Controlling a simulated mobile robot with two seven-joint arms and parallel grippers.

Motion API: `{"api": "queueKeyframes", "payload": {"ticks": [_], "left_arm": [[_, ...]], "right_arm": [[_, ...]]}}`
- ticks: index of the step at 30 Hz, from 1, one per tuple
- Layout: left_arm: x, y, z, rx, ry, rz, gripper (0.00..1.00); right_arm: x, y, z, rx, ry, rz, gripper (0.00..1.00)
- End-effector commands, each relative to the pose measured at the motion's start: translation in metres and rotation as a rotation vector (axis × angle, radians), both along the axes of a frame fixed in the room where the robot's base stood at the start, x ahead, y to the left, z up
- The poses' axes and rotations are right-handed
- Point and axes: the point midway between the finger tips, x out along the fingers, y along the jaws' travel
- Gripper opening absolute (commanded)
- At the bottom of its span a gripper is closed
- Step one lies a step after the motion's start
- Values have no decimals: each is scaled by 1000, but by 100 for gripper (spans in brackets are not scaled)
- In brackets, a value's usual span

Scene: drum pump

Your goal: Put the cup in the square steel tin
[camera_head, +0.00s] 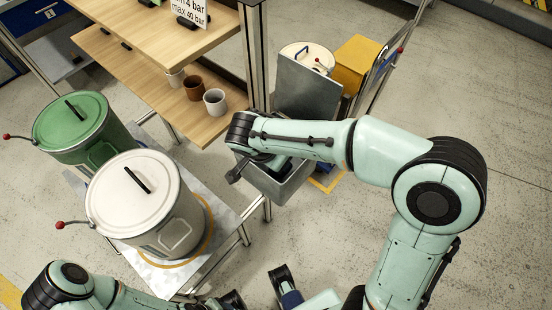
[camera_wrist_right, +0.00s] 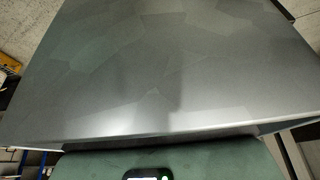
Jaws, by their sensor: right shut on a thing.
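The square steel tin (camera_head: 292,189) stands right of the bench, its flat grey lid (camera_head: 308,85) raised at the back. A pale cup (camera_head: 214,101) and a brown cup (camera_head: 193,88) stand on the wooden shelf, with another cup (camera_head: 175,77) partly hidden behind. My right gripper is at the tin, mostly hidden under its own wrist. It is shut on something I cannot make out. A grey metal sheet (camera_wrist_right: 160,75) fills the right wrist view, close up. My left gripper (camera_head: 281,278) is low at the bottom edge, partly cut off; its opening is unclear.
A white lidded drum (camera_head: 140,195) and a green lidded drum (camera_head: 78,125) stand on a metal table at left, with red-knobbed levers. A metal post (camera_head: 257,60) rises beside the shelf. A yellow box (camera_head: 356,62) is behind the tin. Floor at right is clear.

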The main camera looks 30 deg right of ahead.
Motion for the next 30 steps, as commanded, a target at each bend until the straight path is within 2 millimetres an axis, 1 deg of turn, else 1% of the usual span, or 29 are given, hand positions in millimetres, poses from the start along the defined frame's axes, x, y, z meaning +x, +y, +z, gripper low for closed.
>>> {"api": "queueKeyframes", "payload": {"ticks": [7,11,12,14,15,25,28,30], "left_arm": [[0,0,0,0,0,0,43],[1,0,-4,1,-5,2,43],[2,0,-4,1,-7,1,43],[2,0,-3,2,-7,1,43],[2,0,-3,1,-6,1,43],[1,0,0,0,-3,0,43],[-1,0,2,-1,3,-1,43],[-1,0,3,-1,4,-1,43]], "right_arm": [[0,0,-1,0,-1,0,22],[0,0,-5,0,-1,0,22],[0,0,-5,0,0,0,59],[0,0,-4,0,-1,0,78],[0,0,-4,0,-1,0,82],[0,0,-1,0,-1,0,82],[0,3,8,2,-4,2,82],[-2,7,20,2,-5,1,82]]}}
